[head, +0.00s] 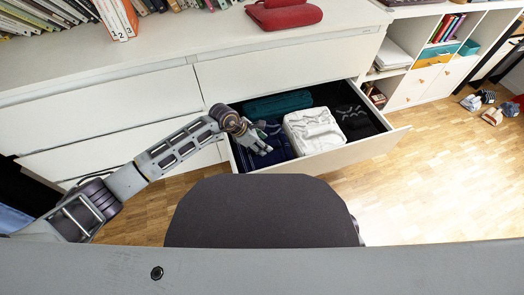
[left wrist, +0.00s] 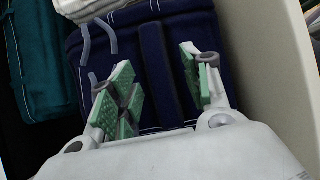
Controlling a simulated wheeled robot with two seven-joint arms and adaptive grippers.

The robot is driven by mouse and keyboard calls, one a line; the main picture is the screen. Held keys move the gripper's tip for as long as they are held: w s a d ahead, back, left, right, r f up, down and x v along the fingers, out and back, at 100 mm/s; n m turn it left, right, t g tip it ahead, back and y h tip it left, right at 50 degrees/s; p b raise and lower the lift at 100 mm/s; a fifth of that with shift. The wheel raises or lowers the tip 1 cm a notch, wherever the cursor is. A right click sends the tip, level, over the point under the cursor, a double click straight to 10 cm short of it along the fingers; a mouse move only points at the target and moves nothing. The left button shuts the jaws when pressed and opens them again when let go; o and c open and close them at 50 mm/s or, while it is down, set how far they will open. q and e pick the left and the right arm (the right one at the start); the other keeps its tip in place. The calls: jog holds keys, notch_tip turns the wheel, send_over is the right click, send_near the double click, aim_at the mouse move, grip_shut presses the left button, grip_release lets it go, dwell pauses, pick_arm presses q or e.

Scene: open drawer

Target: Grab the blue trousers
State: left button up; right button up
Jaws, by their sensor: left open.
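The blue trousers (head: 280,150) lie folded, dark navy with a pale grey drawstring, in the front left part of the open drawer. They fill the middle of the left wrist view (left wrist: 155,50). My left gripper (head: 263,144) is over them, its fingers spread and empty. In the left wrist view its green-padded fingertips (left wrist: 157,82) stand apart above the trousers' fabric. I cannot tell whether they touch it. The gripper body hides the near part of the trousers. My right gripper is not in view.
The open drawer (head: 350,152) also holds a teal garment (head: 277,105), a white folded item (head: 314,130) and dark patterned clothing (head: 352,113). The drawer's pale wall (left wrist: 255,75) runs close to the right finger. A dark chair (head: 262,212) stands in front.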

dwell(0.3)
pick_arm(q)
grip_shut()
dwell(0.4)
jog(key=shift+r, duration=0.1)
